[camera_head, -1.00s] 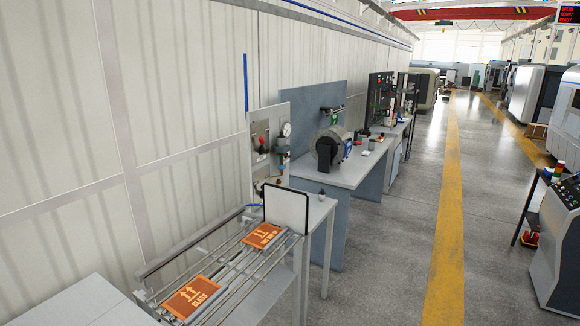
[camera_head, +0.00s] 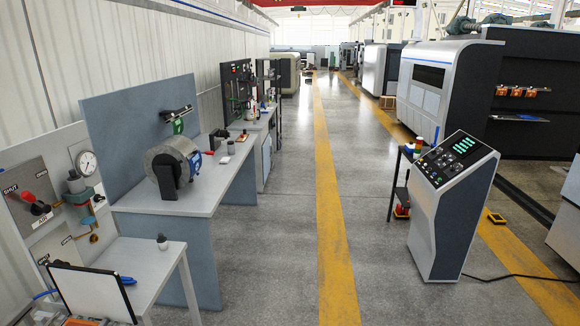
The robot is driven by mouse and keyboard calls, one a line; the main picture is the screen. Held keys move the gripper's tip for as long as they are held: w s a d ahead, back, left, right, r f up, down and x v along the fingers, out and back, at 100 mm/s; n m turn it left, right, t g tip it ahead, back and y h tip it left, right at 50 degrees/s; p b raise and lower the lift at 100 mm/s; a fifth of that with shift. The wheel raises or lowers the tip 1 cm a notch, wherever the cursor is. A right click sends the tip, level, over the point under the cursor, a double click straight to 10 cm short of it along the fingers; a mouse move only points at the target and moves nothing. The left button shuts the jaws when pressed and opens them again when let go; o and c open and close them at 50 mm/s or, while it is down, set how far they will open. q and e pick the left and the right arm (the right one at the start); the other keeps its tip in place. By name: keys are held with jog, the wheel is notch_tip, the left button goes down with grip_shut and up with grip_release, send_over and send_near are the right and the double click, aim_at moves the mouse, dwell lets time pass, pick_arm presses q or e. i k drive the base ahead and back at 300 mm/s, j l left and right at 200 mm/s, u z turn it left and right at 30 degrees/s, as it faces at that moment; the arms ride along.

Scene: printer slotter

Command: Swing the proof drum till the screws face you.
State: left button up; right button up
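A grey metal drum (camera_head: 168,158) in a dark stand sits on the grey workbench at the left; it appears to be the proof drum. Its right side carries a blue part with a small white patch. I cannot make out any screws on it at this distance. Neither of my grippers is in view.
A small table (camera_head: 150,258) with a framed white panel (camera_head: 92,292) stands in front of the workbench (camera_head: 215,188). A valve panel with a gauge (camera_head: 87,163) is at far left. A control console (camera_head: 452,205) stands at right. The aisle floor (camera_head: 270,240) between is clear.

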aim_at(173, 150)
jog(key=i+l, duration=0.1)
jog(key=i, duration=2)
